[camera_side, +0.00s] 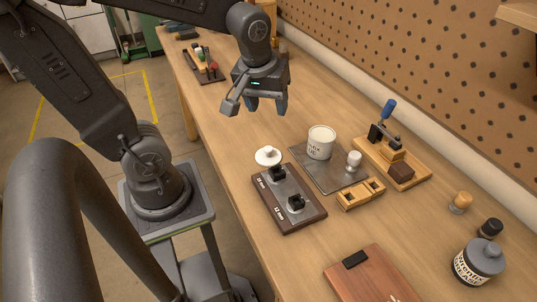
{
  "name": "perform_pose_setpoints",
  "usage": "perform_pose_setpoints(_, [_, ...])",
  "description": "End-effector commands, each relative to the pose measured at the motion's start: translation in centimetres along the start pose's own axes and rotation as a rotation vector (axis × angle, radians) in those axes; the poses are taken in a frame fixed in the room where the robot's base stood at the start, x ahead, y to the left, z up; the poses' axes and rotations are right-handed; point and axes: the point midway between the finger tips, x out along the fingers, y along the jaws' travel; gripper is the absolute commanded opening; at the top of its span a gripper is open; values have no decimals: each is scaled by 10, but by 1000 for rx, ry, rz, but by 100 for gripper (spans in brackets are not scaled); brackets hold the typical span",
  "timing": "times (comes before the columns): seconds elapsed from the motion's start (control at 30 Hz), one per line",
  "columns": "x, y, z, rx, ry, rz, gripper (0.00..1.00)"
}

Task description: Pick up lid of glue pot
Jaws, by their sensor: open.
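A white round lid with a knob (268,155) lies on the bench, at the back left corner of a dark block with black fittings. A white pot with dark lettering (320,143), which looks like the glue pot, stands upright on a grey metal plate to the right of the lid. Its top looks uncovered, and the lettering is too small to read surely. My gripper (267,106) points down above the bench, higher than the lid and apart from it. Its fingers are open with nothing between them.
The dark block (288,198) sits in front of the lid. A small white knobbed piece (354,159) and a wooden block with square holes (361,194) are by the plate (326,178). A blue-handled clamp fixture (388,150) and a grey-lidded jar (478,262) stand to the right.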

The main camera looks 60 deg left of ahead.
Motion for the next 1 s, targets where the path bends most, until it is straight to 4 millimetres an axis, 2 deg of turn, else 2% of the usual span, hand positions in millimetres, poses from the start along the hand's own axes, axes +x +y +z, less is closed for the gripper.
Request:
perform_pose_setpoints(0.03, [14,-3,-10,-123,-30,-45,55])
perform_pose_setpoints(0.1, [29,-7,-20,-276,-53,-95,55])
perform_pose_setpoints(0.2, [46,-12,-30,-441,-71,-150,55])
perform_pose_setpoints(0.3, [55,-16,-35,-535,-77,-182,55])
perform_pose_setpoints(0.47, [72,-19,-34,-574,-80,-196,55])
perform_pose_setpoints(0.8, [131,-28,-26,-571,-80,-194,55])
perform_pose_setpoints(1.0, [144,-30,-25,-570,-78,-192,55])
